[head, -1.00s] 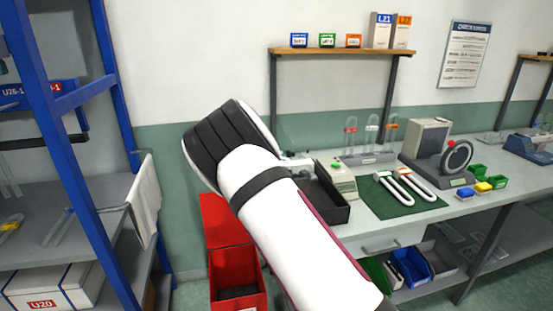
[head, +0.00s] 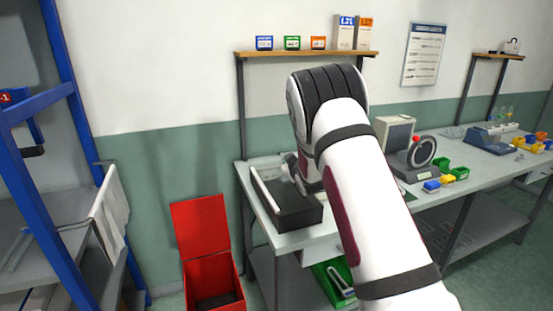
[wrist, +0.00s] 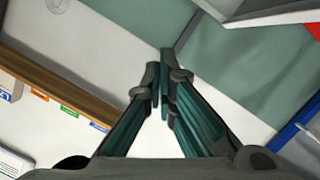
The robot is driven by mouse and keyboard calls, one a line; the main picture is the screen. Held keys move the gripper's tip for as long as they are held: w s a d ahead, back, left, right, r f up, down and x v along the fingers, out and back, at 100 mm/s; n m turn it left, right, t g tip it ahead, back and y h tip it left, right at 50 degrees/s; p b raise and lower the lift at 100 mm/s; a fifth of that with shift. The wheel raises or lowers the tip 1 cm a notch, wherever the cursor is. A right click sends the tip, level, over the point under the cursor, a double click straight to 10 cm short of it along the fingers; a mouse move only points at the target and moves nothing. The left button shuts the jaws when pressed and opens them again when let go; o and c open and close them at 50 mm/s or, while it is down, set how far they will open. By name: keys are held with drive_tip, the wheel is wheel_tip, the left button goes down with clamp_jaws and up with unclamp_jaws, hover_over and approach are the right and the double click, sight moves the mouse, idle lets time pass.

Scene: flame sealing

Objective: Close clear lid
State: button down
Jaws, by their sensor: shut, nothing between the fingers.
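My gripper (wrist: 163,90) is shut and empty in the wrist view, its two dark green fingers together at the tips. In the head view my arm hides most of it, and it hangs over or beside a black open-topped box (head: 290,216) at the bench's left end. A pale thin panel (head: 264,190) stands tilted along the box's left side. I cannot tell whether it is the clear lid. No other clear lid can be made out. Whether my gripper touches the panel cannot be told.
The grey bench (head: 480,172) runs right, with a dial instrument (head: 412,160) and small coloured bins (head: 450,174). A red open bin (head: 208,270) stands on the floor left of it. A wall shelf (head: 300,53) holds boxes. A blue rack (head: 65,130) is at far left.

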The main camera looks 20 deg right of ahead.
drive_tip(key=d+f+m+y+b, duration=0.1)
drive_tip(key=d+f+m+b, duration=0.1)
drive_tip(key=d+f+m, duration=0.1)
drive_tip(key=shift+d+f+m, duration=0.4)
drive_tip(key=shift+d+f, duration=0.4)
drive_tip(key=shift+f, duration=0.1)
drive_tip(key=shift+d+f+b, duration=0.3)
drive_tip(key=shift+f+b, duration=0.05)
drive_tip(key=shift+f, duration=0.4)
